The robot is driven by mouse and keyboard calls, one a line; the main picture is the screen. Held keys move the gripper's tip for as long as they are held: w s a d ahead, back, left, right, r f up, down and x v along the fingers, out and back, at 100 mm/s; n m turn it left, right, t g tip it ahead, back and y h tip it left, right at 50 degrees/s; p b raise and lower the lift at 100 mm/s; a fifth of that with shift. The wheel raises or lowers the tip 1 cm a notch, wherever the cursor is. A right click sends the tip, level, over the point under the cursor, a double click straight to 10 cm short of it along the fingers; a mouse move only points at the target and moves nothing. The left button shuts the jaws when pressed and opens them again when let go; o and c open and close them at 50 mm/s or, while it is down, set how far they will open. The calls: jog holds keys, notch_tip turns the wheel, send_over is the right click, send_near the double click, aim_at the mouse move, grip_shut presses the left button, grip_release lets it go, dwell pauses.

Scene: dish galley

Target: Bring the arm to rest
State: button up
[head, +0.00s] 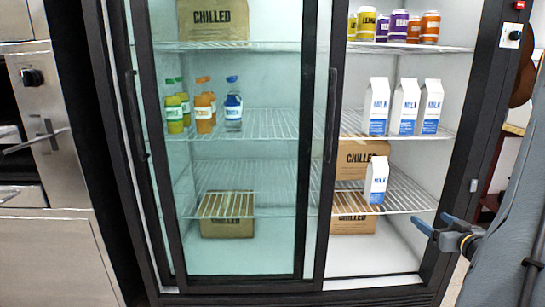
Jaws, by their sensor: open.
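My gripper (430,223) is at the lower right of the head view, in front of the fridge's right side. Its blue jaws are apart, with nothing seen between them. My grey arm comes in from the right edge. The gripper is to the right of and lower than a single milk carton (376,182), which stands upright on a lower wire shelf, and appears apart from it.
The fridge (313,200) has tinted glass on the left; its right side looks open. Three milk cartons (404,108) stand on the shelf above, with cans (397,25) higher. Bottles (205,108) and "CHILLED" boxes (227,225) are inside. A steel oven (45,110) is at left.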

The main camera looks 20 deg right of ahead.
jog(key=w+a+r+g+p, duration=0.2)
jog(key=a, duration=0.5)
jog(key=w+a+r+g+y+p, duration=0.1)
jog(key=a+g, duration=0.2)
jog(key=a, duration=0.4)
jog(key=w+a+r+g+p, duration=0.2)
jog(key=a, duration=0.5)
jog(key=s+a+r+n+g+y+p, duration=0.1)
jog(key=s+a+r+g+p, duration=0.1)
jog(key=s+a, duration=0.8)
jog(key=s+a+r+n+g+y+p, duration=0.1)
jog(key=s+a+r+g, duration=0.3)
jog(key=s+a, duration=0.7)
jog(key=a+g+p, duration=0.1)
jog(key=a+g, duration=0.1)
jog(key=a, duration=0.4)
jog(key=shift+a+y, duration=0.2)
jog(key=shift+y, duration=0.2)
jog(key=shift+r, duration=0.1)
